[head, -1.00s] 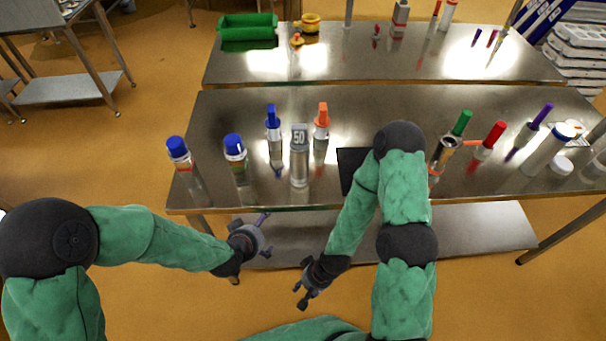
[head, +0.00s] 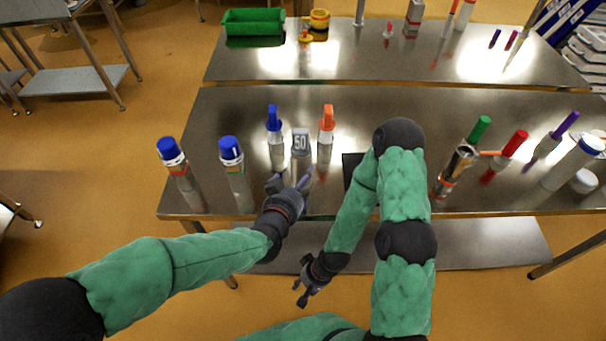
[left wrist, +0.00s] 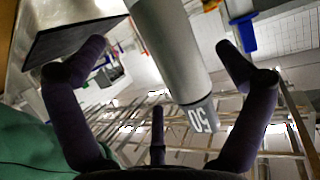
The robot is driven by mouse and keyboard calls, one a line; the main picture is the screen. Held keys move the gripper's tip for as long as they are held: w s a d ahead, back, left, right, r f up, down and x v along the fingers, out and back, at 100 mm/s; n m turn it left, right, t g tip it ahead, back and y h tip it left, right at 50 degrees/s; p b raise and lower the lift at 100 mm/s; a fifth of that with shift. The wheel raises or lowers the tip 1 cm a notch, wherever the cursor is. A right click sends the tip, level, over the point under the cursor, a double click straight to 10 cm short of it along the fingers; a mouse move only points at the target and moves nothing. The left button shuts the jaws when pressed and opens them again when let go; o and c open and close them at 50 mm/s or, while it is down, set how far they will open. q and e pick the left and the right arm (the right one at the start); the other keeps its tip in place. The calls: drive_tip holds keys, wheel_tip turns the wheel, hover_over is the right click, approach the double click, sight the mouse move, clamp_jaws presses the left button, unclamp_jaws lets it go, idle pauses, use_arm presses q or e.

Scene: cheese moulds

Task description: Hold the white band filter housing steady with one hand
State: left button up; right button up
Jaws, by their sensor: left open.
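A grey cylinder with a "50" block on top (head: 301,143) stands upright near the front of the near table. In the left wrist view the pale cylinder (left wrist: 172,45) lies between the two spread fingers, with clear gaps on both sides. My left gripper (head: 290,183) is open in front of it and hides its lower part. I cannot make out a white band on it. Two blue-capped cylinders (head: 171,152) (head: 231,152) to its left show white below their caps. My right gripper (head: 299,293) hangs in front of the table, fingers apart and empty.
Blue-topped (head: 274,118) and orange-topped (head: 327,118) bottles stand close behind the "50" cylinder. A black mat (head: 350,165) lies to its right, partly behind my right arm. Clamped and capped cylinders (head: 460,160) stand farther right. A green bin (head: 252,27) is on the back table.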

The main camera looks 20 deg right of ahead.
sight(302, 175)
use_arm(q)
drive_tip(key=b+x, duration=0.1)
drive_tip(key=x, duration=0.6)
drive_tip(key=shift+b, duration=0.4)
